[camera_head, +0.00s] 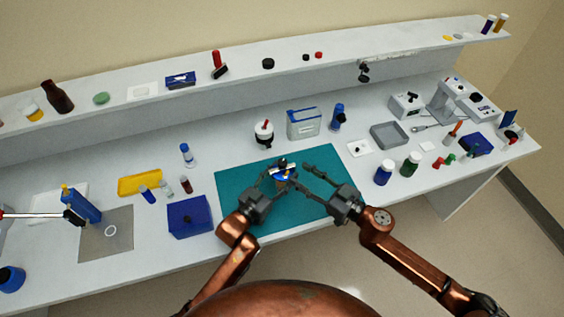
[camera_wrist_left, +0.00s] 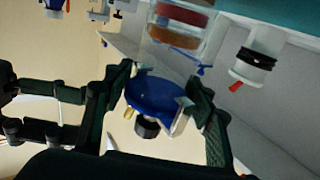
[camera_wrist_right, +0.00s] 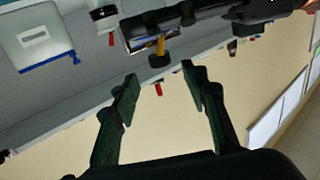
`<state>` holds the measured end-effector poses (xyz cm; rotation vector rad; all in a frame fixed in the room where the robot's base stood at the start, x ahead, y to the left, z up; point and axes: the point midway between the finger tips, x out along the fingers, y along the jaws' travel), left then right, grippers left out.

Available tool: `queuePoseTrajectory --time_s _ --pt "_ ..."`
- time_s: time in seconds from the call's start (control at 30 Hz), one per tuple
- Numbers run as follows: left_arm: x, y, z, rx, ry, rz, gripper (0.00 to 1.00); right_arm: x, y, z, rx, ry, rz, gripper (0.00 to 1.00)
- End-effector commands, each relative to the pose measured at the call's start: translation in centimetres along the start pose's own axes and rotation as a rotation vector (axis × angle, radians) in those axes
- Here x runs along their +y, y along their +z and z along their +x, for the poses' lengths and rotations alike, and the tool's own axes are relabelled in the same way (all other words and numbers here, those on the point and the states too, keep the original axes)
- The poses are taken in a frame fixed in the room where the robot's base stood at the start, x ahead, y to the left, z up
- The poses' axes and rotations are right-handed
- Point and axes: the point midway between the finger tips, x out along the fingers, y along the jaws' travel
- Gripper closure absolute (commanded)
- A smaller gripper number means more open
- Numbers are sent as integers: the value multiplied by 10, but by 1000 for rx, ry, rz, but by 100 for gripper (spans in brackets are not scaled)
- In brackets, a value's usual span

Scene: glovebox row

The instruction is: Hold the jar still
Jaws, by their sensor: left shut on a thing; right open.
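The jar (camera_head: 284,184) stands on the teal mat (camera_head: 236,190), partly hidden by my grippers. A blue top (camera_wrist_left: 155,95) with a black knob (camera_wrist_left: 147,127) and a yellow tab is there too. My left gripper (camera_head: 279,178) is shut on the jar at this blue top, one finger on each side. My right gripper (camera_head: 305,180) is open and empty, close to the jar's right. In the right wrist view the black knob (camera_wrist_right: 158,60) shows beyond its spread fingers (camera_wrist_right: 158,85).
A blue box (camera_head: 189,217) is left of the mat. Blue (camera_head: 383,172) and green (camera_head: 410,164) bottles stand to the right. The mat's front right is bare.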

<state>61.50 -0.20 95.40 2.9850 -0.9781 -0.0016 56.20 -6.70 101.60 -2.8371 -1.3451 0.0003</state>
Motion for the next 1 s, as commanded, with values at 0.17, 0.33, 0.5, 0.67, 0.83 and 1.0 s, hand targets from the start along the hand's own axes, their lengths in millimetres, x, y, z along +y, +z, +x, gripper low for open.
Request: queuePoseTrajectory --time_s 0.17,0.33,0.5,0.67,0.83,1.0 --pt "0 0 0 0 0 1 85 0 -1 38 2 -2 -3 59" --pt "0 0 0 0 -1 1 85 0 -1 66 1 -1 -1 59" --pt "-1 0 0 0 -1 1 85 0 0 81 1 -1 -1 59" --pt "-1 0 0 0 -1 1 85 -1 0 86 -1 -1 0 59" --pt "-1 0 0 0 -1 1 85 0 0 86 -1 -1 0 59" --pt "-1 0 0 0 -1 1 85 0 0 85 -1 -1 0 68"
